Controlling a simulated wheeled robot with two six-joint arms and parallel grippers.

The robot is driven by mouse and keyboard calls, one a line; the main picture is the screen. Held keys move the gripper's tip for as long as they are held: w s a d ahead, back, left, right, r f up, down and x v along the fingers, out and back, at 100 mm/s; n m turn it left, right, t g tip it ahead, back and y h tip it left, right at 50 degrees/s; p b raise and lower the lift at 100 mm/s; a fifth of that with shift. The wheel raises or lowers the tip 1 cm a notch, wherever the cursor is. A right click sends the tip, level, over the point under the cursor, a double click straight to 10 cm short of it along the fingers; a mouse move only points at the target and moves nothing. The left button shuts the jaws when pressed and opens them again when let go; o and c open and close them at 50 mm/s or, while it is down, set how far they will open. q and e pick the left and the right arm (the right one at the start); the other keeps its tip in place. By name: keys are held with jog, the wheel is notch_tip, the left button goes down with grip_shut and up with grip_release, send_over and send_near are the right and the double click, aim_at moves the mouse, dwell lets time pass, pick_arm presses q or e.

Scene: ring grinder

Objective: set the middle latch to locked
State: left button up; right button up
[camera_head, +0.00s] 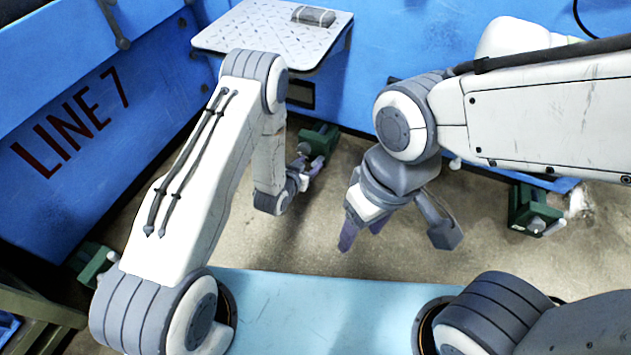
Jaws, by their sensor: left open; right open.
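The middle latch (322,137) is a dark green block low at the foot of the blue wall, partly hidden by my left arm. Its handle and setting cannot be made out. My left gripper (315,167) is open, just in front of the latch; whether it touches the latch cannot be told. My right gripper (360,235) is open and empty, pointing down over the bare floor to the right of the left gripper. Another green latch (528,210) with a pale handle sits at the right. A third green latch (97,263) shows at the far left, partly covered by my arm.
A patterned metal shelf (250,32) with a grey bundle (313,16) juts from the blue wall (390,40) above the middle latch. The left blue panel (60,150) reads LINE 7. Concrete floor (300,240) between the latches is clear.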

pick_arm(q)
jog(key=b, duration=0.3)
send_near(316, 163)
notch_tip(316, 163, down, 2)
jog(key=shift+t, duration=0.5)
jog(key=b+x, duration=0.3)
jog(key=x, duration=0.1)
jog(key=b+x, duration=0.3)
jog(key=x, duration=0.2)
jog(key=shift+s+a+f, duration=0.1)
jog(key=shift+a+f, duration=0.05)
jog(key=shift+f, duration=0.05)
jog(key=shift+b+x, duration=0.4)
jog(key=shift+x, duration=0.45)
jog(key=shift+r, duration=0.15)
pick_arm(e)
notch_tip(316, 163, down, 12)
jog(key=shift+r, duration=0.15)
pick_arm(q)
grip_shut()
